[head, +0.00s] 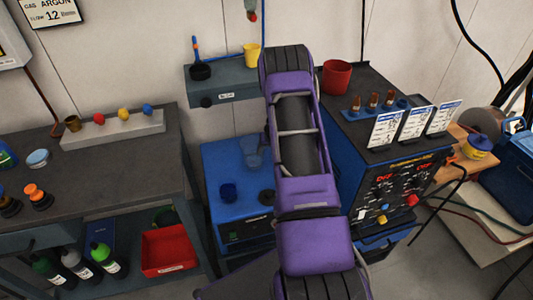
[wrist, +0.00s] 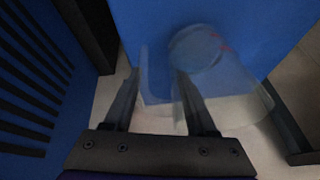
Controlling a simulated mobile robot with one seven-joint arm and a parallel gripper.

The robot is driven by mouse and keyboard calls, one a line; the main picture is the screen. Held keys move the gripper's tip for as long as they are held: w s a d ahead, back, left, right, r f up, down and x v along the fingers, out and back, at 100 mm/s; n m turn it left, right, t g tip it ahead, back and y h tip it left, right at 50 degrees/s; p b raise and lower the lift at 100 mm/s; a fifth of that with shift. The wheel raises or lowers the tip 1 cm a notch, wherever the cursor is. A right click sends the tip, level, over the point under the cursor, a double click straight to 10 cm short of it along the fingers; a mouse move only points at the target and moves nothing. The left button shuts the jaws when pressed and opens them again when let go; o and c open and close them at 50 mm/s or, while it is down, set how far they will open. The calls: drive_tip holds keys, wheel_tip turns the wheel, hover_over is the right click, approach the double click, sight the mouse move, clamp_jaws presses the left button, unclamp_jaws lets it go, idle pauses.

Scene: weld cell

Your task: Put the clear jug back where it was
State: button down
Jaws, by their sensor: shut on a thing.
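The clear jug (wrist: 158,92) is see-through and faint in the wrist view, with a round outline at its far end. My gripper (wrist: 157,78) is shut on it, one dark finger on each side of the held part. The jug reaches past the right finger. In the head view the jug (head: 253,152) shows as a pale blue shape over the blue cabinet top (head: 222,160), just left of my purple arm. My arm hides the gripper there. I cannot tell whether the jug touches the top.
A grey wall shelf (head: 226,93) holds a yellow cup (head: 252,54). The blue welder (head: 352,165) stands close on the right, a workbench (head: 110,160) on the left.

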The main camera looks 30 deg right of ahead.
drive_tip(key=shift+f, duration=0.6)
drive_tip(key=shift+f+b, duration=0.2)
drive_tip(key=shift+b, duration=0.1)
drive_tip(key=shift+c, duration=1)
unclamp_jaws()
drive_tip(key=shift+r, duration=0.15)
drive_tip(key=shift+r+p, duration=0.2)
drive_tip(key=shift+p, duration=0.3)
drive_tip(key=v, duration=1.1)
drive_tip(key=shift+s+r, duration=0.2)
drive_tip(key=shift+r, duration=0.15)
